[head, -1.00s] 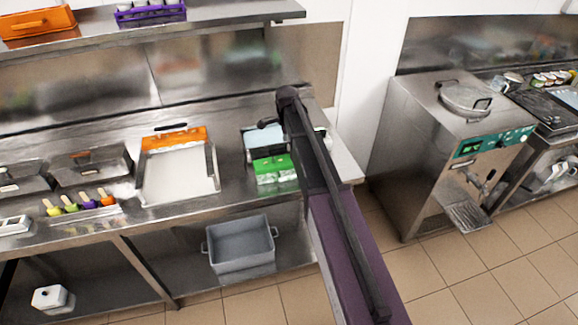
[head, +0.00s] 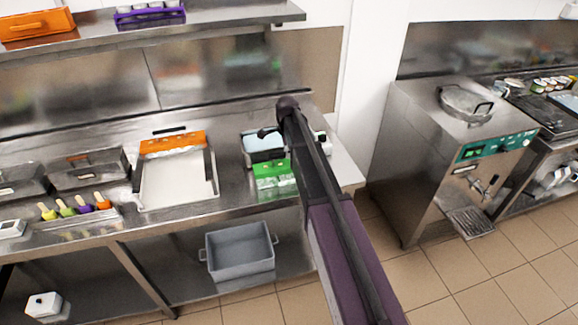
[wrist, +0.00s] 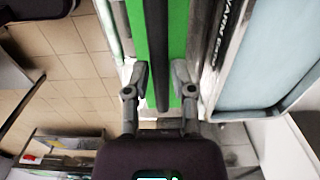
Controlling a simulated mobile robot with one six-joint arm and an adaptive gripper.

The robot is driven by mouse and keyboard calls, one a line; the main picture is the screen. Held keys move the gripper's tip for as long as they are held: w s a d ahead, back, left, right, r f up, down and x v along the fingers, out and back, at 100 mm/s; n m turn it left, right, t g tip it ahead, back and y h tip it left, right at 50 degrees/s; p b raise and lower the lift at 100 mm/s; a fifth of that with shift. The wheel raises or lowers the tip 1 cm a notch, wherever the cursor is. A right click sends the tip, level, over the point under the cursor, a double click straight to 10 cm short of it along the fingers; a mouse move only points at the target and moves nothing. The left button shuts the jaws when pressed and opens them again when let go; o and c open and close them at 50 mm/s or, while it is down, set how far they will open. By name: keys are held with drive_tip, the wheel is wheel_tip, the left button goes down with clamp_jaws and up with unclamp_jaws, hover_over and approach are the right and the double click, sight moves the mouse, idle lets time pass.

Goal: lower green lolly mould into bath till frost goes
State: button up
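The green lolly mould (head: 274,177) is in front of the bath (head: 264,145), near the front of the steel bench, with pale frosty patches on its face. In the wrist view the mould's green top (wrist: 138,35) with a dark bar lies between the two fingers of my gripper (wrist: 162,78). The fingers appear shut on it. The bath (wrist: 237,50), with its pale blue liquid, stands just to the right of the mould there, and the mould is outside it. In the head view my arm hides my gripper and the bath's right part.
An orange-backed white tray (head: 178,182) is left of the bath, with several coloured lollies (head: 77,206) and steel bins (head: 88,170) further left. A grey tub (head: 240,252) is on the lower shelf. A steel freezer (head: 440,150) stands right, across a floor gap.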

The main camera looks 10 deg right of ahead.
clamp_jaws()
drive_tip(key=shift+r, duration=0.1)
wheel_tip(320, 180, up, 13)
drive_tip(key=p, duration=1.3)
drive_tip(key=shift+r+p, duration=0.2)
drive_tip(key=shift+p, duration=0.1)
drive_tip(key=shift+w, duration=0.15)
idle(0.5)
drive_tip(key=w+a, duration=0.1)
drive_tip(key=w, duration=1.5)
drive_tip(key=shift+w+a+f, duration=0.15)
drive_tip(key=shift+w+f, duration=0.05)
drive_tip(key=shift+f, duration=0.1)
idle(1.2)
drive_tip(key=shift+f+b, duration=0.2)
drive_tip(key=shift+b, duration=0.3)
idle(1.1)
